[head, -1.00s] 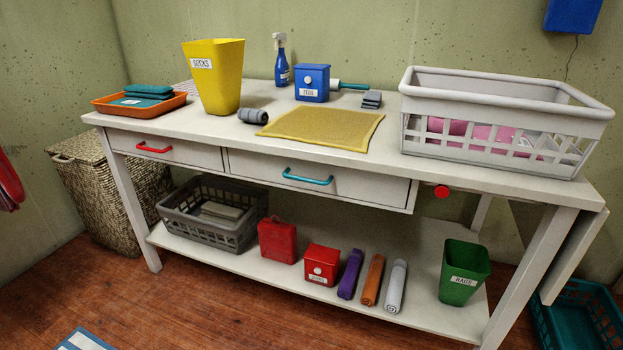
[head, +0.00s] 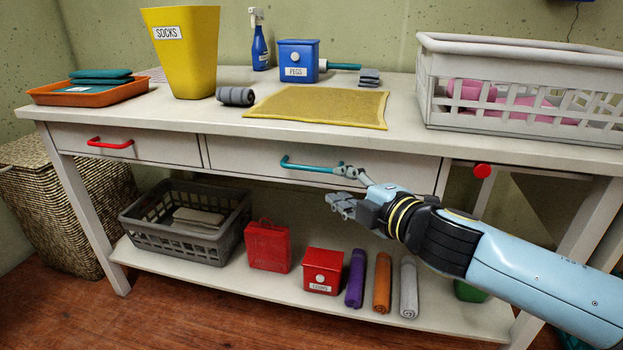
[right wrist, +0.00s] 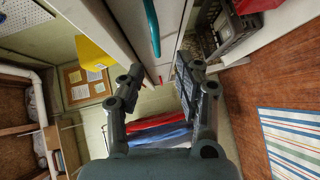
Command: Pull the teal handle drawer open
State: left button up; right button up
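The teal handle (head: 305,165) is a bar on the front of the wide right-hand drawer (head: 240,153) under the tabletop. The drawer front looks flush with the table frame, so the drawer is shut. My right gripper (head: 338,187) is open and empty, in front of the drawer near the handle's right end. It covers that end in the head view. In the right wrist view the teal handle (right wrist: 152,28) lies ahead of the spread fingers (right wrist: 160,74), not gripped. I cannot tell whether a finger touches it. My left gripper is not in view.
A red-handled drawer (head: 110,144) is to the left. A red knob (head: 482,171) is right of the teal-handled drawer. A yellow mat (head: 320,107) and white basket (head: 520,60) are on the tabletop. The lower shelf (head: 190,267) holds a grey crate, red boxes and rolls.

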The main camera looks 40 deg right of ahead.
aim_at(314, 170)
jog(key=w, duration=0.3)
jog(key=w+p, duration=0.1)
jog(key=w, duration=0.2)
jog(key=w+p, duration=0.1)
jog(key=w, duration=0.2)
jog(key=shift+w+d+f, duration=0.25)
jog(key=shift+w+f, duration=0.25)
jog(key=shift+w, duration=0.3)
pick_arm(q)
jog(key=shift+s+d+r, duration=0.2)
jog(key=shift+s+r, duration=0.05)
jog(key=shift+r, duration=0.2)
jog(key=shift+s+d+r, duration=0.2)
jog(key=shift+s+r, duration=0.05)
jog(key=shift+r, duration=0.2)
pick_arm(e)
jog(key=shift+c, duration=0.2)
grip_shut()
